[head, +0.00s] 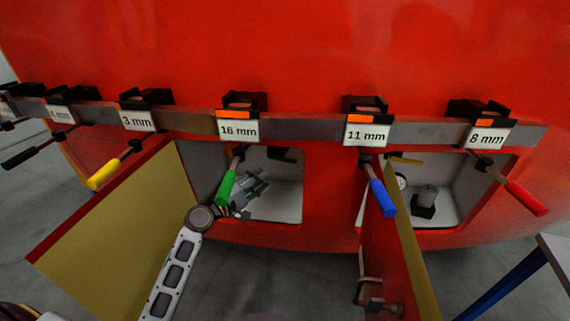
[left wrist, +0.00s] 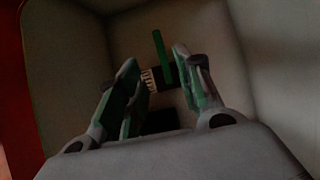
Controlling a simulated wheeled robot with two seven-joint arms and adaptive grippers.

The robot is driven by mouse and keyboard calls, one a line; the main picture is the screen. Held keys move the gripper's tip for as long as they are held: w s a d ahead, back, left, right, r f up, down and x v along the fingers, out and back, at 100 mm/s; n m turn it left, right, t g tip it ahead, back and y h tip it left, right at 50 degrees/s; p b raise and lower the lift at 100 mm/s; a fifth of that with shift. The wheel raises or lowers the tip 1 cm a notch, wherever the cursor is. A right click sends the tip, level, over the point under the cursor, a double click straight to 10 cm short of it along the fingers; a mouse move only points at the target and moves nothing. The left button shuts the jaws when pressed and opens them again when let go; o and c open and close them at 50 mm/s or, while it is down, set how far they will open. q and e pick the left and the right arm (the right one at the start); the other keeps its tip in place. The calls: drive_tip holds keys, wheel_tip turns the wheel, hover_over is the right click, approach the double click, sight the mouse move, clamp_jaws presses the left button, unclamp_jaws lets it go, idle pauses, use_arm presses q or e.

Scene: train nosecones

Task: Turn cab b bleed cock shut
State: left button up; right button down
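A green lever (left wrist: 163,55) on a dark valve body with a pale ribbed collar (left wrist: 152,80) shows inside a compartment in the left wrist view. It stands nearly upright in that picture. In the head view a dark green piece (head: 283,154) at the top of the left compartment is probably this lever. My left gripper (head: 255,190) reaches into that compartment, below the lever. In the left wrist view its fingers (left wrist: 157,64) are apart, with the lever seen between the tips; I cannot tell whether they touch it. No label identifies the cock. My right gripper is not in view.
A green-handled tool (head: 228,187) hangs from the rail (head: 300,128) close to my left gripper. A blue-handled tool (head: 382,196) hangs farther right. Open hatch doors (head: 115,235) (head: 388,260) stand beside the compartments. The right compartment holds a yellow lever (head: 405,161) and a dark cylinder (head: 426,200).

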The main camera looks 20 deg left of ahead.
sight(288, 161)
use_arm(q)
drive_tip(key=shift+x, duration=6.4)
clamp_jaws()
